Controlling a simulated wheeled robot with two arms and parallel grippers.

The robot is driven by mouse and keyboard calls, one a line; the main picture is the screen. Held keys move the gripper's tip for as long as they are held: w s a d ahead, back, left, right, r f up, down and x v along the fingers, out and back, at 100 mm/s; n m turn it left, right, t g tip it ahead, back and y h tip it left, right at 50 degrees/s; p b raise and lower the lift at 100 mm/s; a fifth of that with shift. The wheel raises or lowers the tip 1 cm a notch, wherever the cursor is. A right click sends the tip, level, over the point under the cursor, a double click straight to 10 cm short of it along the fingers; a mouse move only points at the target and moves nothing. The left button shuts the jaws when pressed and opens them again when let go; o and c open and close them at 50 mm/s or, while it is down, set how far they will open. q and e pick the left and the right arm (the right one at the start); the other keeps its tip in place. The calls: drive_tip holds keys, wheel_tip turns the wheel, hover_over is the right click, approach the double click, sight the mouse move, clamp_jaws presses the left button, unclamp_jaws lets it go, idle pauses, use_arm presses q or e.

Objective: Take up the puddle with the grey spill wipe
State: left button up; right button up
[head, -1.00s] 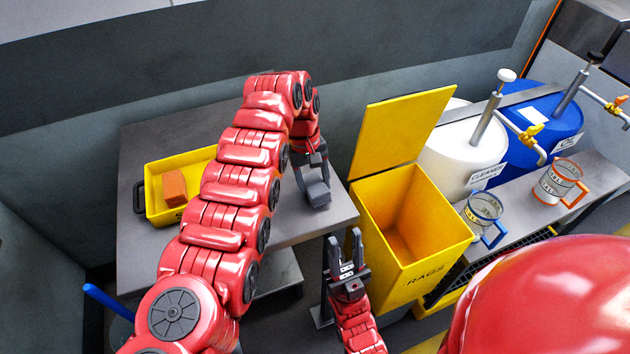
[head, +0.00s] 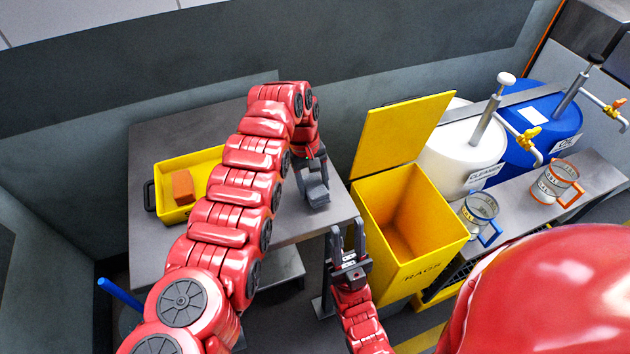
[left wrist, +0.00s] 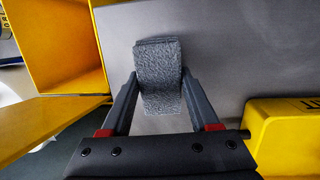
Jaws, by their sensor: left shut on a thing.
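The grey spill wipe (head: 315,193) is a folded, rough-textured pad. My left gripper (head: 311,174) is shut on it over the right part of the grey table (head: 320,228). In the left wrist view the wipe (left wrist: 160,65) sits between the two fingers of the left gripper (left wrist: 160,88), above a grey surface. I cannot tell whether it touches the table. I cannot make out the puddle in either view; my left arm covers part of the tabletop. My right gripper (head: 349,240) is open and empty, in front of the table's right corner.
A yellow tray (head: 172,213) with an orange block (head: 183,187) stands at the table's left. An open yellow rags bin (head: 428,254) stands right of the table. Beyond it are a white drum (head: 452,150), a blue drum (head: 540,125) and two jugs on a bench.

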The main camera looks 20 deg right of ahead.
use_arm(q)
drive_tip(key=shift+s+a+r+p, duration=0.15)
drive_tip(key=shift+a+p, duration=0.35)
drive_tip(key=shift+p, duration=1.7)
wheel_tip(320, 180, up, 2)
drive_tip(key=shift+r+p, duration=0.25)
drive_tip(key=shift+p, duration=1)
drive_tip(key=shift+r+p, duration=0.95)
drive_tip(key=shift+r, duration=0.55)
drive_tip(key=shift+r+p, duration=0.45)
drive_tip(key=shift+r, duration=0.65)
